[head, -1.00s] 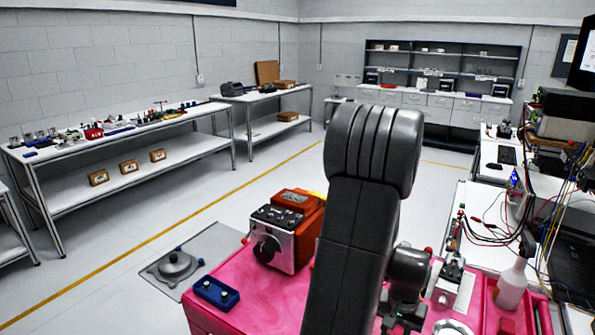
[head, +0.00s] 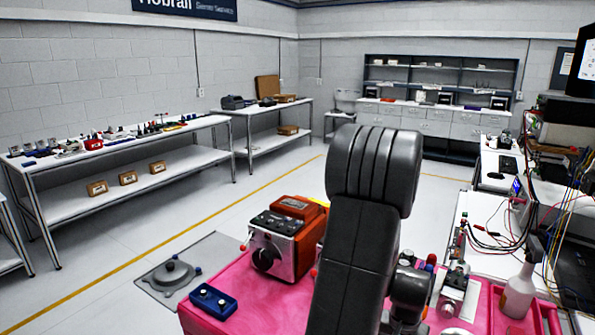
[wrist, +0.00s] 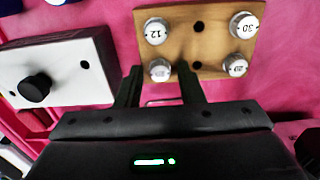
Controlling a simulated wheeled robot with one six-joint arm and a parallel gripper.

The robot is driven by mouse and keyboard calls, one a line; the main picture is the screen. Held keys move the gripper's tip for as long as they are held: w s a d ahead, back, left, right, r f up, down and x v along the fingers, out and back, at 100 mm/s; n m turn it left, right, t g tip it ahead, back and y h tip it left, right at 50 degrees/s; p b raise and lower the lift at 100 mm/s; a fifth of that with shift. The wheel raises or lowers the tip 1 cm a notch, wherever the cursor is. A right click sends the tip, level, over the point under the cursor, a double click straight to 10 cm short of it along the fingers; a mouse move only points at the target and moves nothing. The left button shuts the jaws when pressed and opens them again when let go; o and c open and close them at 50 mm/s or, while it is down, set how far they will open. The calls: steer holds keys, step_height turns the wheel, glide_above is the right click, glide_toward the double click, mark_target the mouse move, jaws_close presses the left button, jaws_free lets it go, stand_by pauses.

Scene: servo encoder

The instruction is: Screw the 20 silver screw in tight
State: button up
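The silver screw marked 20 (wrist: 236,67) stands at the lower right corner of a tan block (wrist: 198,45) in the wrist view. Screws marked 12 (wrist: 156,30) and 30 (wrist: 244,25) stand at the upper corners. Another silver screw (wrist: 160,70), its mark unclear, is at the lower left. My gripper (wrist: 159,72) is open, its two fingers apart. That lower left screw shows between the fingertips; I cannot tell its depth from them. The 20 screw is right of the right finger, outside the gap. In the head view my arm hides the block.
A white plate with a black knob (wrist: 36,88) lies left of my gripper. The pink bench top (head: 250,310) also holds a red and silver machine (head: 288,240), a small blue block (head: 213,301) and a spray bottle (head: 519,290). A grey plate (head: 205,255) is beyond its left edge.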

steer(key=c, duration=0.7)
steer(key=shift+r+p, duration=1.8)
steer(key=shift+r, duration=0.8)
